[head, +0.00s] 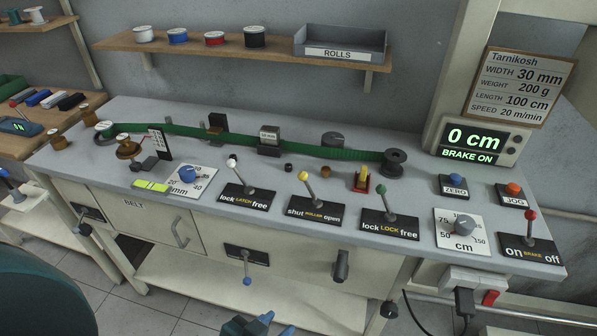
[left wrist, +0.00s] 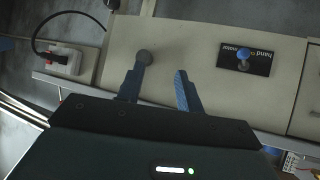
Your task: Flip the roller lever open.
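The roller lever (head: 310,188) has a yellow knob and stands on a black plate (head: 325,212) marked shut, ROLLER, open. It leans left, towards the word shut. My left gripper (head: 278,322) shows only in part at the bottom edge of the head view, low in front of the bench and well below the lever. In the left wrist view my left gripper (left wrist: 162,76) has its blue fingers apart with nothing held between them. The roller lever is not visible in that view. My right gripper is not in view.
A white-knobbed latch lever (head: 235,172) stands left of the roller lever and a green-knobbed lock lever (head: 384,200) right. Below, a blue-knobbed hand motor lever (head: 247,268) and a dark handle (head: 342,265) project from the bench front. A green belt (head: 250,143) runs behind.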

